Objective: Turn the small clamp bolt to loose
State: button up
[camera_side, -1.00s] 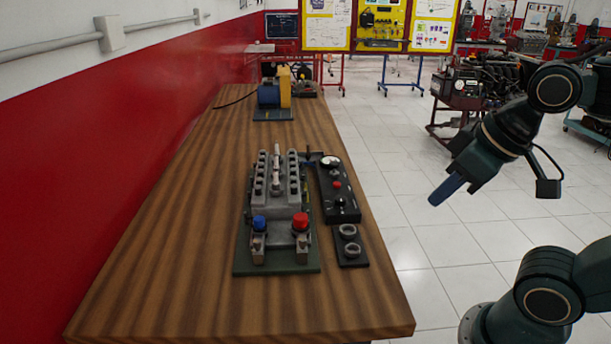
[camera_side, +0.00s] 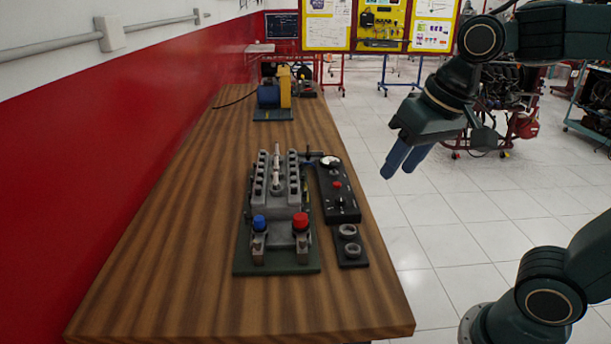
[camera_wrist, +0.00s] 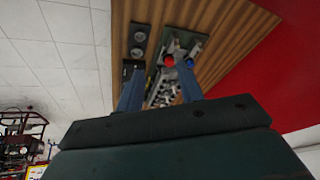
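The engine trainer, a grey block (camera_side: 274,205) with two rows of dark-topped studs and a silver rod (camera_side: 276,165) along its middle, stands on a green base plate (camera_side: 277,267). At its near end are a blue cap (camera_side: 259,222) and a red cap (camera_side: 300,221) on small grey brackets. Which part is the small clamp bolt, and how it is turned, is too small to tell. My gripper (camera_side: 397,172) is open and empty, in the air right of the table. In the wrist view the trainer (camera_wrist: 172,88) shows partly between and beyond the parted blue fingers.
A black panel (camera_side: 337,195) with a gauge, red button and knob lies right of the trainer. Nearer is a black plate with two rings (camera_side: 349,244). A blue and yellow unit (camera_side: 273,95) stands at the back. The wooden table is clear left and front.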

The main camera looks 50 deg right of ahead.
jog(key=w+a+m+g, duration=0.1)
jog(key=w+a+m, duration=0.15)
jog(key=w, duration=0.45)
jog(key=m+g, duration=0.3)
jog(key=m, duration=0.6)
send_over(257, 241)
notch_tip(257, 241, down, 9)
jog(key=shift+w+f, duration=0.1)
jog(key=shift+f, duration=0.05)
jog(key=shift+f, duration=0.15)
notch_tip(257, 241, down, 14)
jog(key=shift+r, duration=0.25)
grip_shut()
